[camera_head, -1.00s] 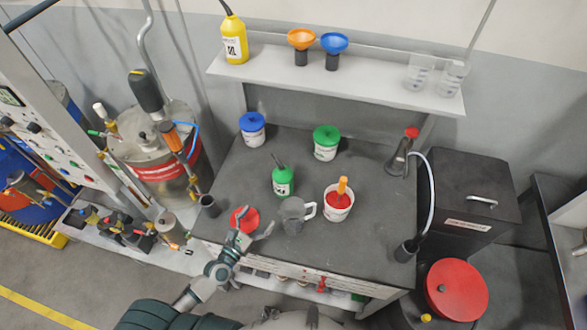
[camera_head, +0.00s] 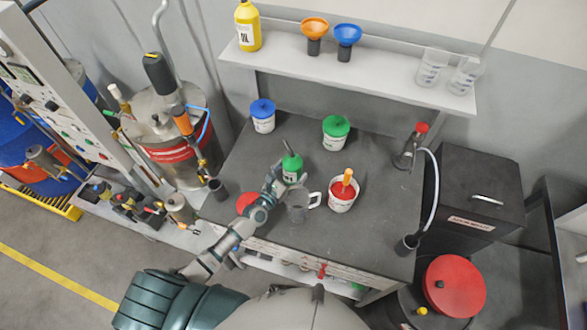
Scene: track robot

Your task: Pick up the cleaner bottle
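A small green bottle (camera_head: 291,166) with a thin dark spout stands upright on the dark tabletop, left of the middle. My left gripper (camera_head: 286,177) is at its lower left side. Its fingers look spread, one to the left of the bottle and one in front of it, and they partly cover the bottle's white label. Whether they touch the bottle is hard to tell. A larger yellow bottle (camera_head: 248,27) with a white label stands on the shelf. Label text is too small to read. My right gripper is not in view.
A grey mug (camera_head: 299,205) stands just in front of the green bottle, beside a white tub (camera_head: 342,193) with red contents. A red lid (camera_head: 246,202) lies partly behind my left arm.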

